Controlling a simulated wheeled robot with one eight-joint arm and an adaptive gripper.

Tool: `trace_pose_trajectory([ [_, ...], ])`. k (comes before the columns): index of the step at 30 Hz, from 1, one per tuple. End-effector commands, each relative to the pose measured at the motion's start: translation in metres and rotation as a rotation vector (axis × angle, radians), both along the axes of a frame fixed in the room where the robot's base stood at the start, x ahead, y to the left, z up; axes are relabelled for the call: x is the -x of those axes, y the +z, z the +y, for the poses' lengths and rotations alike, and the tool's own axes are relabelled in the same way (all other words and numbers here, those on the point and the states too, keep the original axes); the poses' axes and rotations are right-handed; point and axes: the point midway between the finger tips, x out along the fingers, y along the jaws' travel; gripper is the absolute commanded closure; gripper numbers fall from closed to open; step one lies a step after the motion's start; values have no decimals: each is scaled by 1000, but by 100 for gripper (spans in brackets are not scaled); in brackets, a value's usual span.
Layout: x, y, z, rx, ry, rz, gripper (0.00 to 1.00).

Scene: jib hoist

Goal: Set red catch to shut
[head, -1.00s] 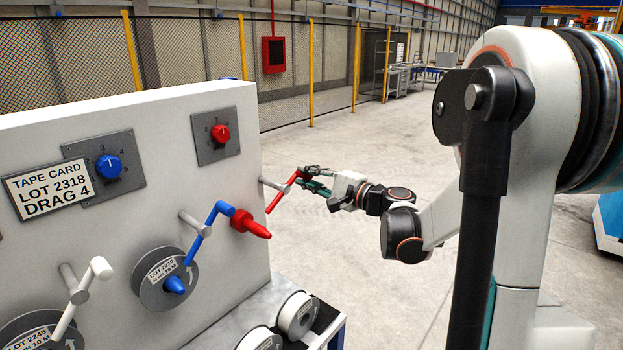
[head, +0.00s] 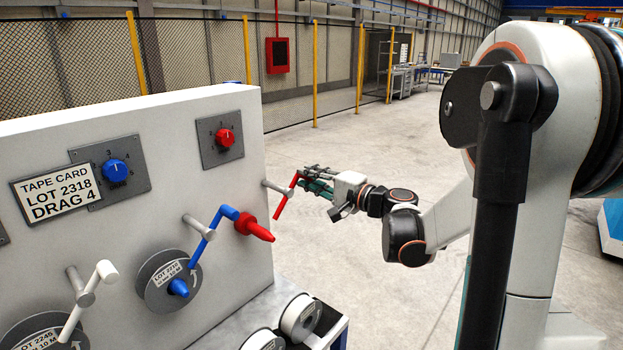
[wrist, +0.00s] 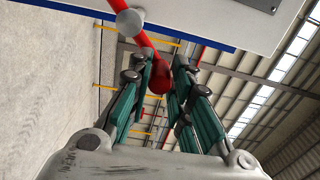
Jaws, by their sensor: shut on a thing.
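The red catch (head: 283,203) is a thin red lever on a grey post at the right end of the white panel. It slants, with its lower end down and left and its upper end up by my gripper. My gripper (head: 308,180) is at this upper end, to the right of the panel. In the wrist view, my gripper's green fingers (wrist: 160,88) are closed around the red knob (wrist: 157,80) of the catch. The grey post end (wrist: 129,22) shows beyond it. The fingers partly hide the knob.
The white panel (head: 120,225) also carries a blue dial (head: 115,171), a red dial (head: 225,138), a blue crank (head: 210,238), a red tapered handle (head: 255,228) and a white crank (head: 88,300). White reels (head: 300,316) lie below. Floor right of the panel is clear.

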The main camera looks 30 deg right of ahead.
Motion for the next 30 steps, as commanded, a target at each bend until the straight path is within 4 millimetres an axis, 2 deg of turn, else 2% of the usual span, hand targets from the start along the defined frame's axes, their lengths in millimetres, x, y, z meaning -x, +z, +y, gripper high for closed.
trace_pose_trajectory([
  [1, 0, 0, 1, 1, 1, 1, 100],
  [2, 0, 0, 1, 1, 1, 1, 76],
  [4, 0, 0, 1, 0, 1, 0, 60],
  [17, 5, 0, -2, -1, 0, 0, 60],
  [20, 16, 0, -7, -1, -2, 0, 60],
  [30, 80, 0, -30, 0, -4, 0, 60],
])
